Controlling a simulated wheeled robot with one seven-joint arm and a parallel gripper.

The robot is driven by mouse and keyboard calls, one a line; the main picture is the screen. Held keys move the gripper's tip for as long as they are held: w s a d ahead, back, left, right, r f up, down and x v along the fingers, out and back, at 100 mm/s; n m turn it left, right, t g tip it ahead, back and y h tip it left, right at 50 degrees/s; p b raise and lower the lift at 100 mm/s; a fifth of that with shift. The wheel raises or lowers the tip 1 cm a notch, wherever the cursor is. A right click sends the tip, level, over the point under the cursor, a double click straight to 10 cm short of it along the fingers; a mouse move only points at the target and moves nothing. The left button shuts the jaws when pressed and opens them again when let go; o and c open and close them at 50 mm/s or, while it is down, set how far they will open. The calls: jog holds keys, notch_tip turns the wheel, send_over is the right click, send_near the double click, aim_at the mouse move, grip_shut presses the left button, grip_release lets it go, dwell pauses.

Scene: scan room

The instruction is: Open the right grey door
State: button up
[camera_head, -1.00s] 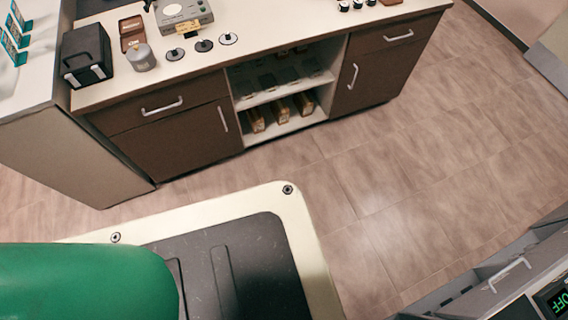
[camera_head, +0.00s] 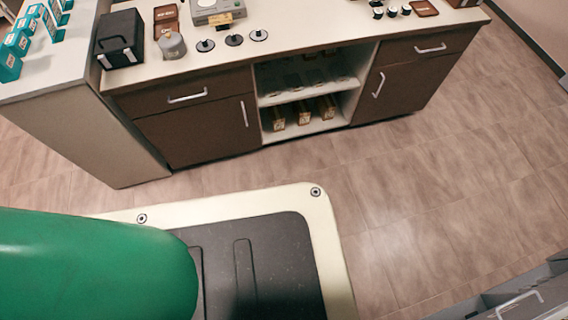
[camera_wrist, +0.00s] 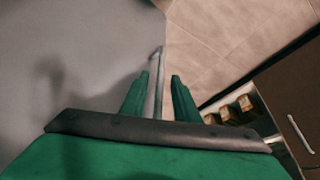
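A flat grey panel, apparently the grey door (camera_wrist: 70,50), fills the left of the wrist view, with a gripper shadow on it. A slim metal handle (camera_wrist: 158,62) runs near its right edge. My gripper (camera_wrist: 160,76) has its two green fingers apart, one on either side of the handle in the picture. I cannot tell whether they touch it or how deep they reach. The grey door and my fingers do not show in the head view; my green arm (camera_head: 90,265) is at lower left there.
A counter with a brown left door (camera_head: 200,130), a brown right door (camera_head: 385,85) and an open shelf (camera_head: 310,98) with boxes stands ahead. Its top (camera_head: 290,38) holds a black box and instruments. A grey drawer unit (camera_head: 500,300) is at lower right. Tiled floor (camera_head: 430,190) lies clear between.

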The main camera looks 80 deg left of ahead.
jog(key=v, duration=0.8)
jog(key=shift+w+f, duration=0.1)
dwell(0.4)
